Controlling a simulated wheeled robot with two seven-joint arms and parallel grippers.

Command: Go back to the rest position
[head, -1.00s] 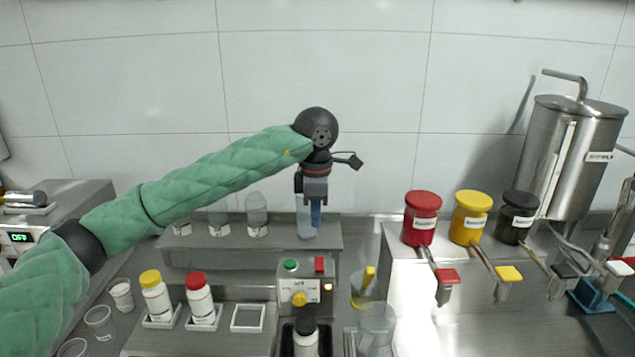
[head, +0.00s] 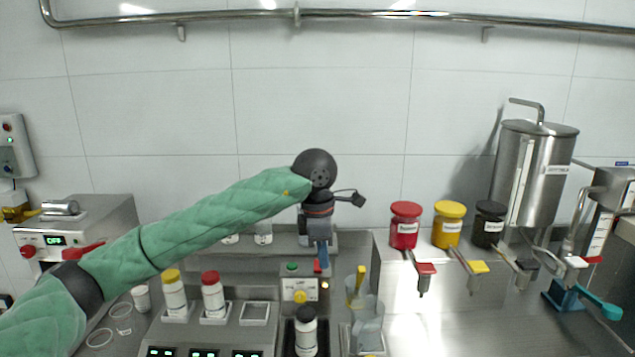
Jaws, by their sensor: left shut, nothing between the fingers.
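My left arm comes in from the left in its green sleeve. My right gripper is out of view.
A black-capped white bottle (head: 306,332) stands in the slot below the control box. Yellow-capped (head: 174,293) and red-capped (head: 213,295) bottles stand at left. A clear jug (head: 367,325) is at right.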

